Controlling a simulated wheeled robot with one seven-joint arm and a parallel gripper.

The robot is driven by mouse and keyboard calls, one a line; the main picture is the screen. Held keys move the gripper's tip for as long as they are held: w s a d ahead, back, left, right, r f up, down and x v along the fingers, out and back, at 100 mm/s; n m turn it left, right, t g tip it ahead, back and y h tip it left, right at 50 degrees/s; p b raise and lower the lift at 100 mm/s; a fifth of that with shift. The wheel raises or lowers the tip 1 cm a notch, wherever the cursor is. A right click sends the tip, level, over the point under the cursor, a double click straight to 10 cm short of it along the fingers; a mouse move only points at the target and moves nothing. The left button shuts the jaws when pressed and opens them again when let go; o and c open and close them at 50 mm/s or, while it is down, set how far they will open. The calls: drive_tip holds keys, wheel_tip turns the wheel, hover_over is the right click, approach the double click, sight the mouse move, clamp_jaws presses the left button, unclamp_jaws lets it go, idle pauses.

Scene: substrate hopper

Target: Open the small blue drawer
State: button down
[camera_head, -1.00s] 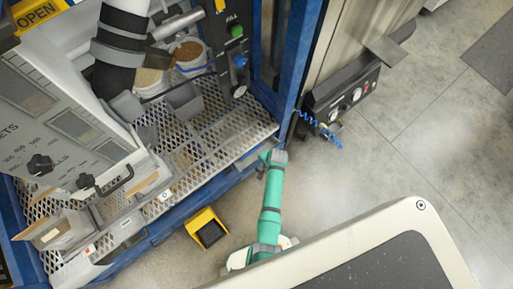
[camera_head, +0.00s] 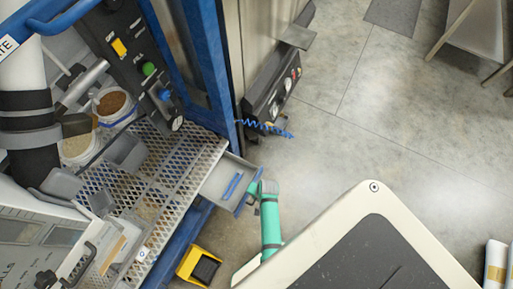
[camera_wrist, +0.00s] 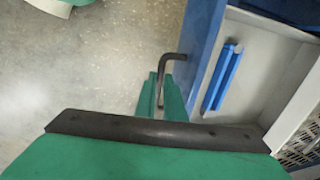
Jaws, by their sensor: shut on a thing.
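The small blue drawer (camera_head: 214,183) stands pulled out from the right end of the mesh-topped frame. Its inside is light grey and holds blue bars (camera_head: 232,186). In the wrist view its blue front (camera_wrist: 198,50) stands upright, with the bars (camera_wrist: 222,80) lying behind it. A dark bent handle (camera_wrist: 166,62) sticks out from the front. My gripper (camera_head: 255,191) is at the drawer's front, and in the wrist view its green fingers (camera_wrist: 160,95) are shut on the handle. The handle's lower end is hidden between the fingers.
A mesh deck (camera_head: 165,165) with buckets (camera_head: 112,104) and a switch panel (camera_head: 140,65) lies left of the drawer. A yellow bin (camera_head: 198,266) is on the floor below it. A blue coiled hose (camera_head: 268,128) hangs beyond.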

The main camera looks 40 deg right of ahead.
drive_tip(key=c, duration=1.8)
unclamp_jaws()
drive_tip(key=shift+c, duration=0.2)
wheel_tip(320, 180, up, 11)
drive_tip(key=s, duration=0.1)
drive_tip(key=shift+s+d+f, duration=0.2)
drive_tip(key=shift+s+d, duration=0.2)
drive_tip(key=shift+d, duration=0.05)
